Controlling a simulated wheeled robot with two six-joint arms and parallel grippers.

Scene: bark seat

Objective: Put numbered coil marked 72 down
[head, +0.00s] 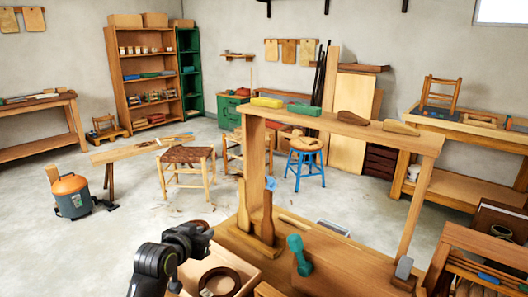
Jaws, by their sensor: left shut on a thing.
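A dark brown ring-shaped coil (236,276) shows at the bottom of the head view, at a pale wooden tray (250,262). A small pale tag shows at its lower left; its number is too small to read. My left gripper (197,246), black and grey, is over the tray's left side, just above and left of the coil. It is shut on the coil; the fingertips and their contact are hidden. Whether the coil touches the tray floor I cannot tell. My right gripper is not in view.
The tray is on a wooden bench (345,268) with an upright frame (345,123) rising behind. A grey block (404,267) is at the frame's right foot.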

